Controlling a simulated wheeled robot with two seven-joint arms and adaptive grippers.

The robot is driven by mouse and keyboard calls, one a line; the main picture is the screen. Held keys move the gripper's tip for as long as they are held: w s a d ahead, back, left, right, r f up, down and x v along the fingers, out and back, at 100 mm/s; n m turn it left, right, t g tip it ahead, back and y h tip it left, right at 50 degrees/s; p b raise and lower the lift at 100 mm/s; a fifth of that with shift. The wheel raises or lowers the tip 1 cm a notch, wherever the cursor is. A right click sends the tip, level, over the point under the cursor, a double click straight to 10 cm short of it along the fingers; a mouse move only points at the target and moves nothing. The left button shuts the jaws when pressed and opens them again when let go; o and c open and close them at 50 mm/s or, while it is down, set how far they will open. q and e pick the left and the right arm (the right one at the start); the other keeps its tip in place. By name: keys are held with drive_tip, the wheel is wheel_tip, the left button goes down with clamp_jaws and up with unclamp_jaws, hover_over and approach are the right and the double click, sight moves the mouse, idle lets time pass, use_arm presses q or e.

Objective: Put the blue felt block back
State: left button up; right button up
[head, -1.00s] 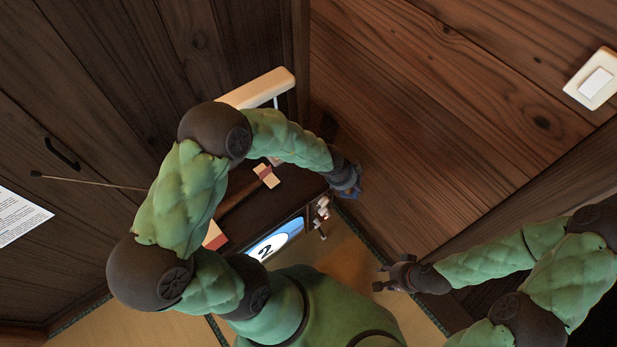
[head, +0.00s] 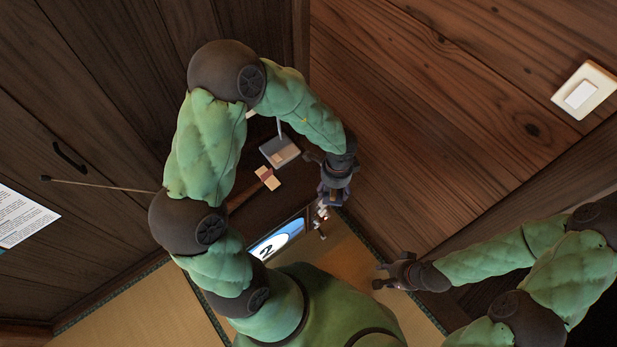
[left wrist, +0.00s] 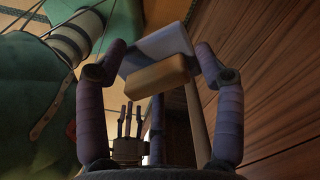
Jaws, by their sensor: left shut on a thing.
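In the left wrist view a block with a pale blue-grey face (left wrist: 162,43) and a tan wooden-looking back (left wrist: 160,73) sits between my left fingers. I take it for the blue felt block. My left gripper (head: 334,197) is shut on it, beside the dark shelf near the corner; it also shows in the left wrist view (left wrist: 158,62). In the head view the gripper mostly hides the block. My right gripper (head: 377,276) is apart at the lower right, with its fingers spread and empty.
A grey box-like thing (head: 280,147) and a small tan block with a red band (head: 267,178) are on the dark shelf (head: 250,213). A blue and white panel marked 2 (head: 274,242) is on its front. Wooden walls close in behind; a light switch (head: 583,92) is at right.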

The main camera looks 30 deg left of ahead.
use_arm(q)
drive_tip(key=w+a+f+b, duration=0.2)
drive_tip(key=w+a+f, duration=0.2)
drive_tip(key=a, duration=0.3)
drive_tip(key=b, duration=0.2)
hover_over(309, 179)
drive_tip(key=f, duration=0.5)
drive_tip(key=shift+s+d, duration=0.3)
drive_tip(key=shift+d, duration=0.05)
drive_tip(key=shift+w+a+f, duration=0.1)
drive_tip(key=shift+a+f, duration=0.15)
drive_tip(key=shift+f, duration=0.05)
wheel_tip(309, 179, down, 4)
drive_tip(key=shift+w+a+r+b, duration=0.15)
drive_tip(key=shift+r+b, duration=0.1)
drive_tip(key=shift+b, duration=0.7)
drive_tip(key=shift+r, duration=0.1)
drive_tip(key=o, duration=1)
